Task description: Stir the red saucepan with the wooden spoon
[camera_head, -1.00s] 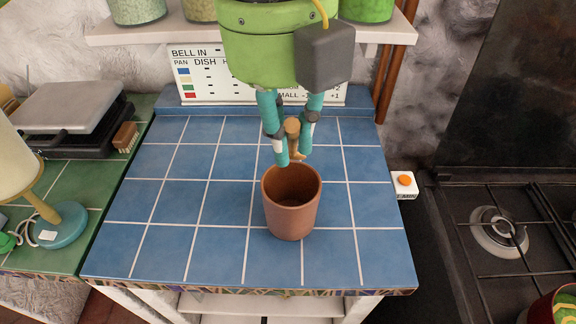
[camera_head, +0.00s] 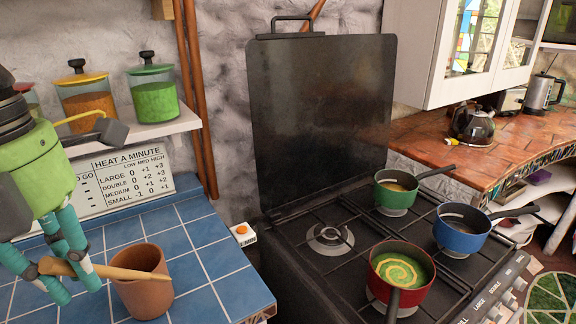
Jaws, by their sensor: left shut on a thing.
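The red saucepan (camera_head: 379,286) sits on the front of the stove at lower middle, with green and yellow swirled contents and its handle pointing toward me. My left gripper (camera_head: 62,266) is at the left edge, shut on the wooden spoon (camera_head: 120,272). The spoon lies nearly level, pointing right across the front of the brown pot (camera_head: 142,295) on the blue tiled counter. The spoon is well apart from the saucepan. My right gripper is not in view.
A green pan (camera_head: 390,196) and a blue pan (camera_head: 460,240) stand on the stove (camera_head: 300,270) behind and right of the red saucepan. A dark upright panel (camera_head: 320,110) rises behind the burners. A white box with an orange button (camera_head: 242,233) sits between counter and stove.

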